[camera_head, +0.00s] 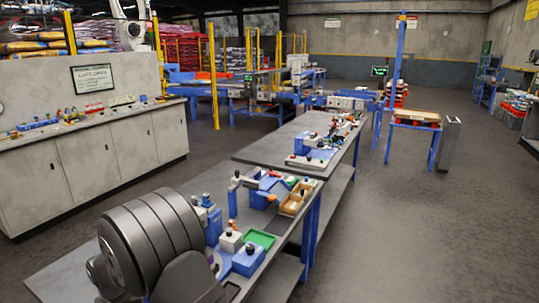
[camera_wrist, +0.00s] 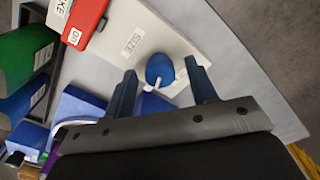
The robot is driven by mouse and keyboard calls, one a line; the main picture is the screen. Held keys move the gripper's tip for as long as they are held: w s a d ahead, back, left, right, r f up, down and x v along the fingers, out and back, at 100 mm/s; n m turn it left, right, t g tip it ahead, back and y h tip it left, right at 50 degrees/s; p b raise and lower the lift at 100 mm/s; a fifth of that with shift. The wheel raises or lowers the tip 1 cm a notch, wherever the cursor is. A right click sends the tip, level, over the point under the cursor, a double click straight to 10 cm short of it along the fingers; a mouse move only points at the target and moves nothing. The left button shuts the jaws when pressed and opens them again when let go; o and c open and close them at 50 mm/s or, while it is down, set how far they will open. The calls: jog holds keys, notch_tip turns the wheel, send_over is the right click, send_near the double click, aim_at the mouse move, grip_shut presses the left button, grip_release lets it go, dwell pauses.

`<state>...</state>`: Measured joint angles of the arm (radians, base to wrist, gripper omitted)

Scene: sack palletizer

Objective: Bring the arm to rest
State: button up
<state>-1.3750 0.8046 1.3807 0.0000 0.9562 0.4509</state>
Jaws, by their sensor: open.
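In the wrist view my gripper (camera_wrist: 161,66) is open, its two dark blue fingers apart with nothing held between them. Beyond the fingers, a blue knob (camera_wrist: 160,72) with a white pointer is seen in the gap, on a pale panel (camera_wrist: 203,43) marked SIZE. I cannot tell how far the fingertips are from the knob. In the head view a large dark part of my arm fills the lower left, and I cannot make out my gripper there.
A red switch block (camera_wrist: 84,40) marked "on" and green and blue parts lie left in the wrist view. In the head view, a workbench (camera_head: 262,153) holds a green tray (camera_head: 260,239) and several devices. A control cabinet (camera_head: 90,165) stands left. Open floor (camera_head: 430,220) lies right.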

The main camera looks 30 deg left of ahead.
jog(key=shift+f+n, duration=0.3)
jog(key=shift+f, duration=0.1)
jog(key=n, duration=0.6)
jog(key=shift+r, duration=0.1)
jog(key=n, duration=0.7)
jog(key=shift+n, duration=0.3)
jog(key=shift+r, duration=0.4)
dwell(0.8)
